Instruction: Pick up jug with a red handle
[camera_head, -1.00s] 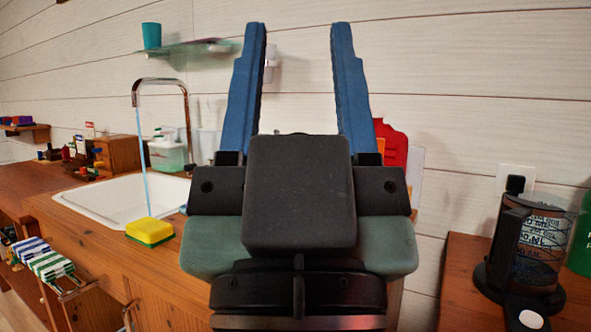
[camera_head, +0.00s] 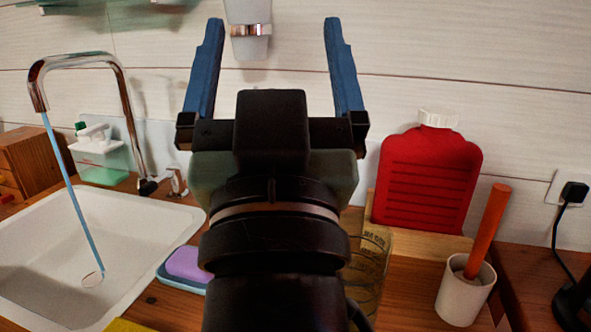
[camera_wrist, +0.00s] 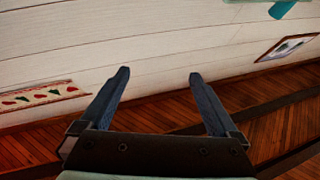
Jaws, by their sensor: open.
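A small white container with an orange-red handle (camera_head: 465,292) stands on the wooden counter at lower right in the head view. Its handle slants up to the right. It is the only thing in view that resembles the red-handled jug. My gripper (camera_head: 270,28) points up and away, with its two blue fingers wide apart and nothing between them. It is to the left of the white container and well above it in the picture. In the wrist view my gripper (camera_wrist: 158,75) is also open and empty, and the container does not show.
A white sink (camera_head: 60,250) with a running tap (camera_head: 115,65) lies left. A purple soap (camera_head: 188,262) sits beside it. A red ribbed bottle (camera_head: 430,180) stands behind the container. A clear patterned glass (camera_head: 375,255) is partly hidden by my arm. A wall-mounted cup (camera_head: 249,12) is behind the fingers.

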